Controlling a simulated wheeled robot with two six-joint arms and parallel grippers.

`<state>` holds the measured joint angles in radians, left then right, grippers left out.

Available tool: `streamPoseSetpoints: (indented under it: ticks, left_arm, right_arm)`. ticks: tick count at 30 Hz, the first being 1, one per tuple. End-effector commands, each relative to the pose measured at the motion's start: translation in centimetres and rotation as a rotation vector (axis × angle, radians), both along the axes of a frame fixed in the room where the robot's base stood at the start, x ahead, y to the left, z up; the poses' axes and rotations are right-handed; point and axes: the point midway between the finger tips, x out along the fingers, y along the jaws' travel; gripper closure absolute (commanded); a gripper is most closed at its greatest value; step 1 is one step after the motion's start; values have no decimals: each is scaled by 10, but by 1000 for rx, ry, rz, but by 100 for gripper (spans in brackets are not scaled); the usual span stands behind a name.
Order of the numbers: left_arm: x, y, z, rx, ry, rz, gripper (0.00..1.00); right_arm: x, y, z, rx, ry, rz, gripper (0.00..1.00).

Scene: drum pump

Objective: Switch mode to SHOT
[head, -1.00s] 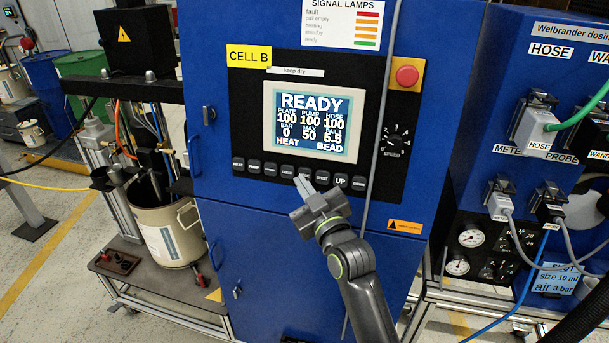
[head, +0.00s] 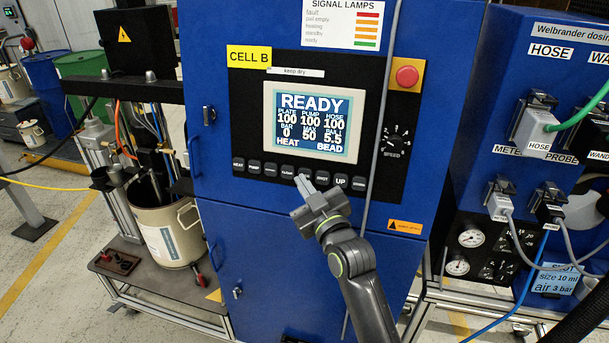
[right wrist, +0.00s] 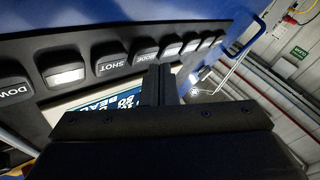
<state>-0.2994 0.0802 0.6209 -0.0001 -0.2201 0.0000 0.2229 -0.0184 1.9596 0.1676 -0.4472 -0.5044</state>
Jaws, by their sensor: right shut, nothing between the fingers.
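The control panel's screen (head: 312,122) reads READY, with HEAT at lower left and BEAD at lower right. Below it runs a row of dark buttons. The MODE button (right wrist: 147,56) shows in the right wrist view, beside the SHOT button (right wrist: 111,62); in the head view the SHOT button (head: 322,178) is just right of my gripper tip. My right gripper (head: 304,188) is shut and empty, its tip at the MODE button. Whether it touches the button I cannot tell. My left gripper is not in view.
A red stop button (head: 407,76) and a speed knob (head: 394,140) sit right of the screen. A grey cable (head: 378,140) hangs down the cabinet front, right of my gripper. A pail (head: 168,232) stands on a cart at left.

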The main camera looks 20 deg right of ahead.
Motion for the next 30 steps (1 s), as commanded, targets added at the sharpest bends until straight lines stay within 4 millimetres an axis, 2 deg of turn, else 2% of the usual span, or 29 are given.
streamPoseSetpoints:
  ticks: [30]
  left_arm:
    - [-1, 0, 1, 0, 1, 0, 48]
  right_arm:
    - [8, -6, -2, -1, 0, 0, 100]
